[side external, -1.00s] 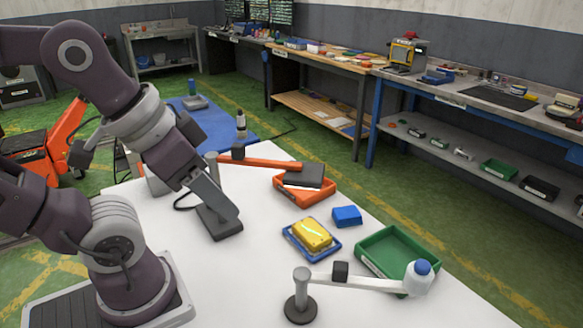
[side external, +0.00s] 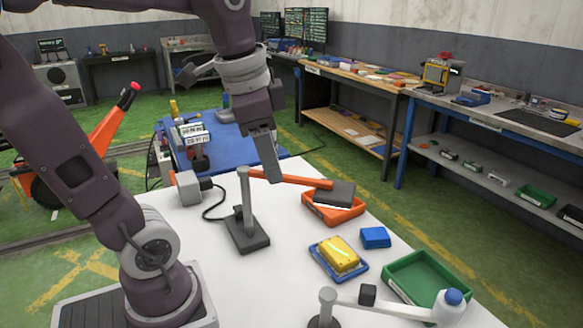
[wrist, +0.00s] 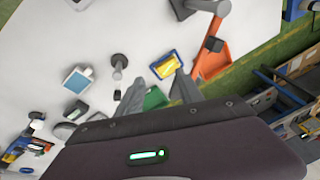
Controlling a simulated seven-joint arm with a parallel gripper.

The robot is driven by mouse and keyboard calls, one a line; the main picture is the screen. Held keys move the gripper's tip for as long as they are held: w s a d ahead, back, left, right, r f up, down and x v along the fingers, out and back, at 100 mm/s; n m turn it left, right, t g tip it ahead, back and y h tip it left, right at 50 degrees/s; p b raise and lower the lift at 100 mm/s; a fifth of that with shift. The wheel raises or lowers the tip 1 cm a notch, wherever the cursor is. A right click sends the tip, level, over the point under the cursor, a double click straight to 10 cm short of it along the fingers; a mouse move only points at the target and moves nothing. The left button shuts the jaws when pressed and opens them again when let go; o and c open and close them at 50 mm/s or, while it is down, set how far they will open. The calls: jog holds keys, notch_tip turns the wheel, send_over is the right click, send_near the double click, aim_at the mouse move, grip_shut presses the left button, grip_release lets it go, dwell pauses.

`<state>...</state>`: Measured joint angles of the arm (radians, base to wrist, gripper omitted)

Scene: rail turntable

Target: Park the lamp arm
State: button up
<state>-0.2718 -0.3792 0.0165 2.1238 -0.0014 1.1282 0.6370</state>
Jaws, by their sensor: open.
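An orange swing arm (side external: 295,179) reaches from a grey post (side external: 245,200) on a dark base to a flat dark head (side external: 337,192) over an orange tray. A second, white arm (side external: 385,307) runs from a short grey post (side external: 327,302) to a white, blue-capped end (side external: 449,305) at the green tray. I cannot tell which one is the lamp arm. My gripper (side external: 272,176) points down by the orange arm near its post and covers part of it; contact is unclear. In the wrist view my gripper (wrist: 157,78) is open and empty.
The white table (side external: 200,240) also holds an orange tray (side external: 333,212), a yellow block (side external: 340,253) on a blue tray, a blue box (side external: 375,238) and a green tray (side external: 412,270). A grey box (side external: 188,188) with a cable stands left of the post.

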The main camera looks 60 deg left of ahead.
aim_at(301, 178)
jog(key=w+a+m+g, duration=0.1)
jog(key=a, duration=0.2)
jog(key=w+a+m, duration=0.2)
jog(key=a, duration=0.2)
jog(key=w+a+m+g, duration=0.1)
jog(key=w+a, duration=0.1)
jog(key=a, duration=0.2)
jog(key=shift+a+r+m+g+h, duration=0.2)
jog(key=shift+a+m+g+h, duration=0.1)
jog(key=shift+h, duration=0.1)
jog(key=f, duration=0.6)
jog(key=shift+a+f, duration=0.1)
jog(key=shift+a, duration=0.2)
jog(key=shift+f, duration=0.45)
grip_shut()
jog(key=shift+w, duration=0.1)
